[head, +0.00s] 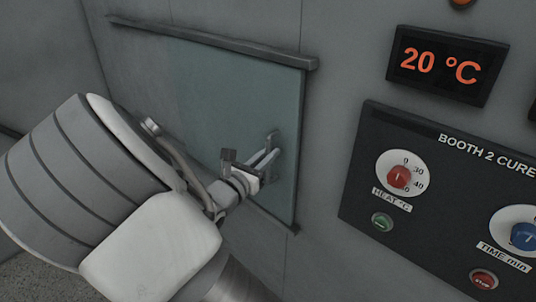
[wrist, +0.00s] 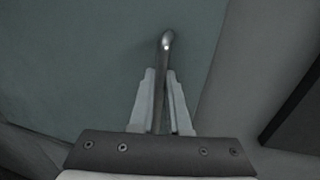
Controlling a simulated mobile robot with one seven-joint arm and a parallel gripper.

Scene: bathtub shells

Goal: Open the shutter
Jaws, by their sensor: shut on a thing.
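The shutter (head: 222,88) is a flat grey-green panel set in the grey wall, under a dark rail (head: 215,42). It also fills much of the wrist view (wrist: 85,60). A dark bar handle (head: 272,137) stands out near the shutter's right edge; its bent upper end shows in the wrist view (wrist: 167,42). My gripper (head: 268,160) is at the handle. In the wrist view the two fingers (wrist: 161,90) lie on either side of the bar, shut on it. The handle's lower part is hidden by the fingers and gripper body.
Right of the shutter is a dark control panel (head: 362,200) with a red heat knob (head: 399,177), a blue time knob (head: 524,237), a green button (head: 382,222) and a red stop button (head: 484,279). Above it a display (head: 445,66) reads 20 °C. Bare wall separates panel and shutter.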

